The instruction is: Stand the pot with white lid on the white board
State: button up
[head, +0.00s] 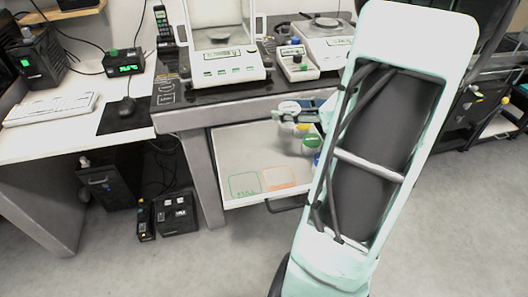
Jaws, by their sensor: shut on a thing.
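The white board (228,157) is a pulled-out shelf under the dark weighing table, with a green and an orange outlined square near its front. My gripper (288,117) is over the back right of the board, partly hidden by my arm. A round white lid (289,106) shows at its fingers, and the gripper is shut on this pot; the pot's body is mostly hidden. A pot with a green lid (311,145) stands on the board just below and right of the gripper. A bit of blue shows beside it at my arm's edge.
A yellow patch shows just below the gripper. The board's left and front parts are clear. My arm hides its right side.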

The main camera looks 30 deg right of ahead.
jog(key=w+a+f+b, duration=0.1)
jog(key=w+a+f, duration=0.1)
jog(key=w, duration=0.1)
jog(key=w+a+f+b, duration=0.1)
jog(key=w+a+f, duration=0.1)
jog(key=w+f, duration=0.1)
jog(key=w+a+f+b, duration=0.2)
jog(key=w, duration=0.1)
jog(key=shift+w+a+f, duration=0.25)
jog(key=shift+f, duration=0.05)
jog(key=f, duration=0.1)
jog(key=w+f+b, duration=0.1)
jog(key=a+f+b, duration=0.1)
jog(key=f, duration=0.1)
jog(key=shift+w+f, duration=0.1)
jog(key=shift+w, duration=0.1)
jog(key=shift+f, duration=0.35)
jog(key=shift+f, duration=0.15)
jog(key=o, duration=1.2)
jog(key=shift+b, duration=0.3)
jog(key=shift+c, duration=0.2)
